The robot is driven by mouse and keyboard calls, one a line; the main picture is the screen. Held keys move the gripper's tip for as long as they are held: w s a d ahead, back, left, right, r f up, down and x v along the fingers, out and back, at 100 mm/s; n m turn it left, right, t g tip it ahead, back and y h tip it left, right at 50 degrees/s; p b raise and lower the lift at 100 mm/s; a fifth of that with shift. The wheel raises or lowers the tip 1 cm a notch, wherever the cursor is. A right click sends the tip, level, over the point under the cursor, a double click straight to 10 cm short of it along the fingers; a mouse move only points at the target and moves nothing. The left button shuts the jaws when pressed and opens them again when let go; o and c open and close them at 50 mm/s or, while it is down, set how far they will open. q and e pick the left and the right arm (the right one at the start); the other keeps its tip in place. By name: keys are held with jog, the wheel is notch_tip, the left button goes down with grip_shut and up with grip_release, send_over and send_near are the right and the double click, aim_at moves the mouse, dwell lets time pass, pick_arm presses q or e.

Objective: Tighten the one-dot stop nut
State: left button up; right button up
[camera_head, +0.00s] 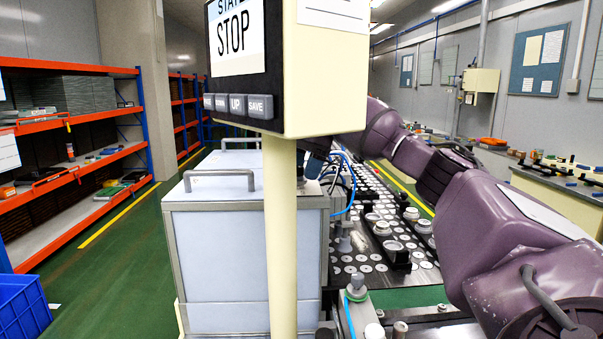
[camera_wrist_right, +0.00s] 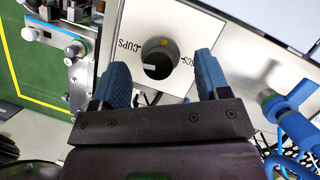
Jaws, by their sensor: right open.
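My right gripper (camera_wrist_right: 163,70) has two blue fingers, spread wide apart. In that view the nut lies between the fingers, with a gap on both sides, and neither finger appears to touch it. I cannot tell how deep the fingers reach along it. In the head view the nut is hidden, and my purple right arm reaches behind the control panel. My left gripper is not in view.
A control panel (camera_head: 245,60) reading "STOP" stands on a cream post (camera_head: 283,240) before a pale metal box (camera_head: 215,245). Blue hoses (camera_wrist_right: 297,125) run right of my gripper. Orange shelving (camera_head: 75,130) stands left.

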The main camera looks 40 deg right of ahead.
jog(key=shift+a+f, duration=0.3)
jog(key=shift+f, duration=0.3)
jog(key=shift+c, duration=0.4)
jog(key=c, duration=0.8)
jog(key=shift+c, duration=0.3)
jog(key=shift+m, duration=0.3)
